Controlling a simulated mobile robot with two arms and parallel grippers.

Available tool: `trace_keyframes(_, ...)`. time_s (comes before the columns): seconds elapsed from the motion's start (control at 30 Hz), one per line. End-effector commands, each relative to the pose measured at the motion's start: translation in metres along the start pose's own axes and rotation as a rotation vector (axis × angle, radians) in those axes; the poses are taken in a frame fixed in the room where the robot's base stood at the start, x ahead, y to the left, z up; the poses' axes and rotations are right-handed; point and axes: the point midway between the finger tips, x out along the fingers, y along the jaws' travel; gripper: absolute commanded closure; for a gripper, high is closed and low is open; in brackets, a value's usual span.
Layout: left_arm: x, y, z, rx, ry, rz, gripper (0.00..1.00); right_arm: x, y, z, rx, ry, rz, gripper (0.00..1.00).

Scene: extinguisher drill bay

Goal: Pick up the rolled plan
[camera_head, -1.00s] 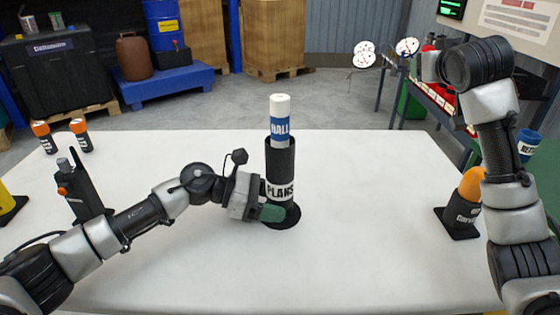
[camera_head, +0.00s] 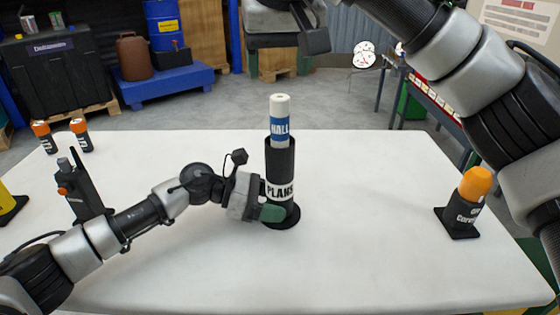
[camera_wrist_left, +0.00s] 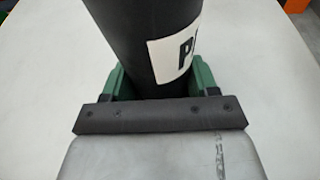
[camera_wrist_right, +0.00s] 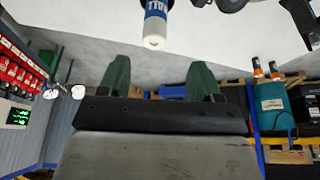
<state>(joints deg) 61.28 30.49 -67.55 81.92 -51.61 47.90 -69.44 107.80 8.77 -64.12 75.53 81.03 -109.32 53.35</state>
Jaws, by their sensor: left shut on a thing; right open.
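The rolled plan (camera_head: 280,118), white with a blue "HALL" label, stands upright in a black tube holder marked "PLANS" (camera_head: 280,165), its upper part sticking out. My left gripper (camera_head: 271,213) is shut on the holder low down; the left wrist view shows green fingers on either side of the black tube (camera_wrist_left: 140,40). My right gripper (camera_head: 279,68) is open and empty, pointing down above the plan in the head view. In the right wrist view, the plan's white end (camera_wrist_right: 154,42) lies beyond and between the open fingertips, apart from them.
A black holder with an orange-topped item (camera_head: 474,186) stands at the table's right. A black radio (camera_head: 82,188) stands at the left behind my left arm, with two orange-capped items (camera_head: 62,138) at the far left. The white table (camera_head: 360,250) is clear around the plan holder.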

Motion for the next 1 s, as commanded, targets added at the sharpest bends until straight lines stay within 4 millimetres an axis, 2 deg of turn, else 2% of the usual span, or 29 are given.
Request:
trace_keyframes(0.03, 0.000, 0.000, 0.000, 0.000, 0.000, -0.001, 0.54, 0.011, 0.001, 0.000, 0.002, -0.003, 0.001, 0.36)
trace_keyframes(0.13, 0.000, 0.000, 0.000, 0.000, 0.000, -0.001, 0.54, 0.027, 0.001, 0.000, 0.000, -0.001, 0.000, 0.36)
trace_keyframes(0.37, 0.000, 0.000, 0.000, 0.000, 0.000, -0.001, 0.54, 0.045, 0.002, 0.000, 0.000, 0.002, -0.002, 0.36)
trace_keyframes(0.7, 0.000, 0.000, 0.000, 0.000, 0.000, -0.001, 0.54, 0.090, 0.009, 0.001, 0.000, 0.001, -0.002, 0.36)
trace_keyframes(1.0, 0.000, 0.000, 0.000, 0.000, 0.000, -0.001, 0.54, 0.095, 0.008, 0.000, 0.000, 0.003, -0.003, 0.36)
